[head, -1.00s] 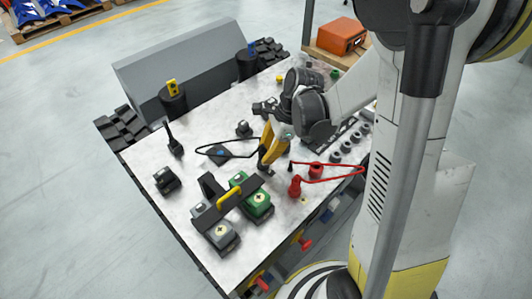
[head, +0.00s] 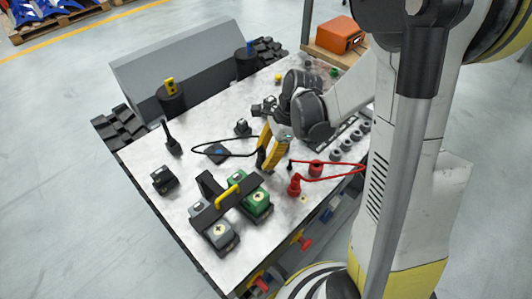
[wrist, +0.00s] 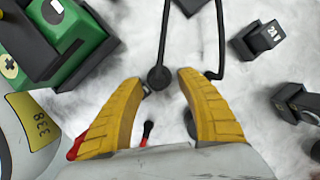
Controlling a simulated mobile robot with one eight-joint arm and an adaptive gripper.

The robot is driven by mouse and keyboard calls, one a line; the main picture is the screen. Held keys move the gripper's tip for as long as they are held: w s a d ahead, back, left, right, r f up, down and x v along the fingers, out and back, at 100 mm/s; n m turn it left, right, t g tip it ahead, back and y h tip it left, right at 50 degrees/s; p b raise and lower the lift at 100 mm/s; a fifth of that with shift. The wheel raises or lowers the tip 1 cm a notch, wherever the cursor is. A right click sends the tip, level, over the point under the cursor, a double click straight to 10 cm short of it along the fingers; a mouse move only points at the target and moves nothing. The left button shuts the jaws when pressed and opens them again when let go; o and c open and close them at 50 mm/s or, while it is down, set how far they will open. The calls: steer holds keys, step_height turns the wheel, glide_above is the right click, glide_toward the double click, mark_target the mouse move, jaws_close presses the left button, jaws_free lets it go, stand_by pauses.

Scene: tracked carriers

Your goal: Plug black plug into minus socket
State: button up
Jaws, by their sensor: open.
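My gripper (head: 264,163) is open, its yellow fingers pointing down close above the table. In the wrist view, a round black piece on a black cable, seemingly the black plug (wrist: 159,77), lies between the fingertips of my gripper (wrist: 160,84). Nothing is gripped. In the head view the fingers hide this plug. A green block (head: 258,204) with a plus mark stands in front and left of the gripper; it also shows at upper left in the wrist view (wrist: 80,55). A pale round mark sits at its far end. I cannot make out which socket is minus.
A grey block (head: 222,236) with a plus mark stands beside the green one, with a black yellow-gripped handle (head: 228,198) over them. A red plug (head: 294,186) and red cable lie right of the gripper. Small black blocks (head: 165,180) stand around.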

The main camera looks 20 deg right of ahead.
steer(key=v, duration=1.2)
steer(key=c, duration=0.7)
steer(key=shift+w+a+r+n+p, duration=0.1)
steer(key=shift+a+r+n+p, duration=0.25)
steer(key=shift+p, duration=0.45)
jaws_close()
steer(key=n+g+h+p, duration=0.1)
steer(key=n+h+p, duration=0.3)
steer(key=n+p, duration=0.55)
glide_above(262, 146)
steer(key=p, duration=0.2)
steer(key=m, duration=0.2)
steer(key=shift+r+m, duration=0.4)
steer(key=shift+f, duration=0.45)
step_height(262, 146, down, 6)
steer(key=b, duration=0.4)
steer(key=shift+r, duration=0.25)
